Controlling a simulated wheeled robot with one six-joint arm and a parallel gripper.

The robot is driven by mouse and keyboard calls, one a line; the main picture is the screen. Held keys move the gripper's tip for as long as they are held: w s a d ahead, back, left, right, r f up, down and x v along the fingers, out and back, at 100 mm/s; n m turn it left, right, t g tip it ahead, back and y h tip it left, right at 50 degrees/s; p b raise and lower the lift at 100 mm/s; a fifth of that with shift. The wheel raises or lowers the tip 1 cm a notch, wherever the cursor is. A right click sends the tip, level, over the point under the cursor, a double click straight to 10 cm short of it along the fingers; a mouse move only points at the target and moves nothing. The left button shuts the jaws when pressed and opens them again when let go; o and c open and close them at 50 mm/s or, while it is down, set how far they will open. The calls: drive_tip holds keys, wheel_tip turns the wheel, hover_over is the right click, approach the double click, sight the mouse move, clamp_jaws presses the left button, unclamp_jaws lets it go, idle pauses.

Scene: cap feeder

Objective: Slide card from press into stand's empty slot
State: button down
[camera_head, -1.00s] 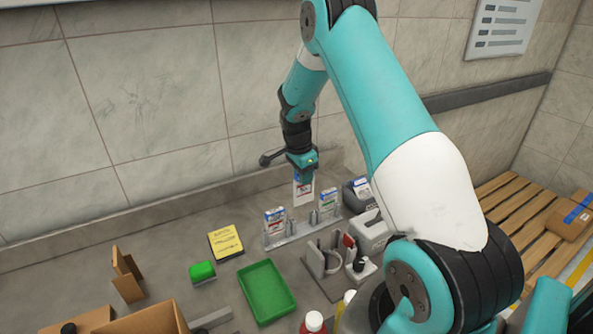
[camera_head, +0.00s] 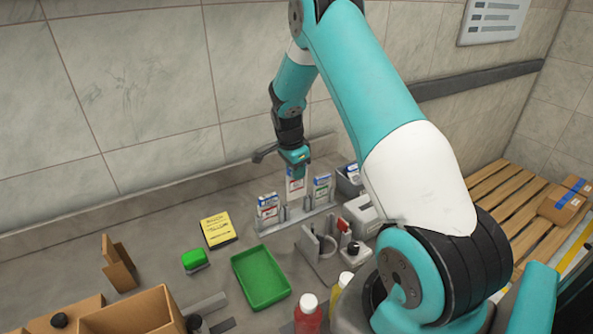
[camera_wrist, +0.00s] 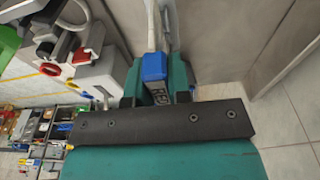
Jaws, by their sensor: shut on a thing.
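My gripper (camera_head: 295,160) is shut on a white card with a blue top end (camera_head: 295,186), which hangs upright below the jaws. In the wrist view the card's blue end (camera_wrist: 154,68) sits between the two teal fingers (camera_wrist: 157,85). The grey stand (camera_head: 298,218) is just below, with one card (camera_head: 268,207) at its left and another (camera_head: 322,186) at its right. The held card is between these two, its lower edge close to the stand. I cannot tell whether it has entered the slot. A grey device with a ring and a dark knob (camera_head: 325,248), possibly the press, stands in front.
A green tray (camera_head: 262,277), yellow note pad (camera_head: 218,230) and green block (camera_head: 195,259) lie front left. A light grey box-shaped device (camera_head: 361,214) is right of the stand. Red bottle (camera_head: 309,316) is at the front. The wall rises close behind.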

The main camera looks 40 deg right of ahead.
sight(296, 191)
drive_tip(key=shift+f, duration=0.15)
idle(0.5)
drive_tip(key=shift+f+b, duration=0.75)
drive_tip(key=shift+f, duration=0.1)
drive_tip(key=shift+f+b, duration=1.2)
drive_tip(key=shift+f, duration=0.4)
drive_tip(key=shift+f, duration=0.15)
drive_tip(key=shift+f+b, duration=0.5)
drive_tip(key=shift+f, duration=0.05)
